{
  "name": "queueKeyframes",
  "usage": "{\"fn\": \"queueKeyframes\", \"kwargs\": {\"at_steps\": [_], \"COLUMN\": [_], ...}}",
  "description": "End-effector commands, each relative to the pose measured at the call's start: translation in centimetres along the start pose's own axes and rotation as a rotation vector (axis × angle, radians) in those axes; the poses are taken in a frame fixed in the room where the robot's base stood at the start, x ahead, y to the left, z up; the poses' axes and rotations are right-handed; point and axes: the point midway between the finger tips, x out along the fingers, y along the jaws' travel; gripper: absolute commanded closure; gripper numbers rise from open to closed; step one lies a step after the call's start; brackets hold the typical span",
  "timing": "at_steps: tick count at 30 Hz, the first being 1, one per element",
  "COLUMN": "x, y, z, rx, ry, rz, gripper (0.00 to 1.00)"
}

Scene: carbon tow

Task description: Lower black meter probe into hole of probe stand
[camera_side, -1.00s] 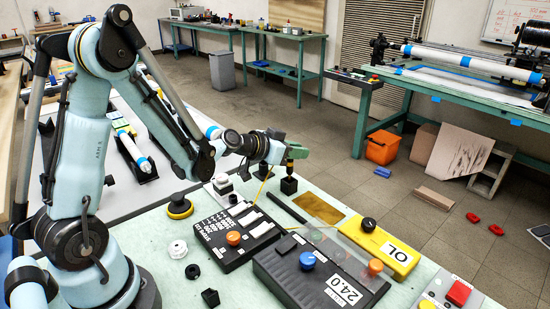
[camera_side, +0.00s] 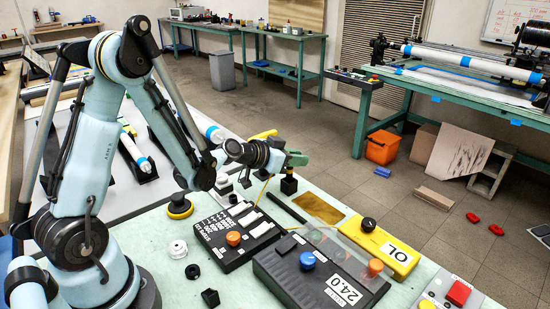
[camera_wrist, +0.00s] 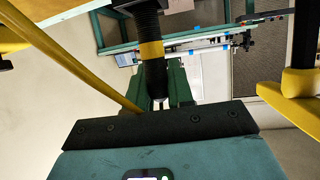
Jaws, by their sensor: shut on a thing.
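My green gripper (camera_side: 298,159) is shut on the black meter probe, directly above the black probe stand (camera_side: 289,186). A short dark piece of the probe (camera_side: 290,171) shows between the jaws and the stand top. In the wrist view, the black probe (camera_wrist: 152,72) has a yellow band and lies between the green jaws (camera_wrist: 165,88). In the side view it looks upright, and its lower end meets or enters the stand; the tip and the hole are hidden. A yellow lead (camera_wrist: 80,62) runs at the left of the wrist view.
A black rod (camera_side: 286,208) and a brown pad (camera_side: 323,207) lie near the stand. The table's back edge is close behind the stand.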

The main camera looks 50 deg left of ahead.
Motion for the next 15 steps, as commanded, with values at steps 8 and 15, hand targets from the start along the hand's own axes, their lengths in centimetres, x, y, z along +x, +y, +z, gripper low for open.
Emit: {"fn": "queueKeyframes", "kwargs": {"at_steps": [8,15], "x": [0.26,0.45], "y": [0.00,0.00], "z": [0.59,1.11], "rx": [0.000,0.000], "ry": [0.000,0.000], "rz": [0.000,0.000], "gripper": [1.00,1.00]}}
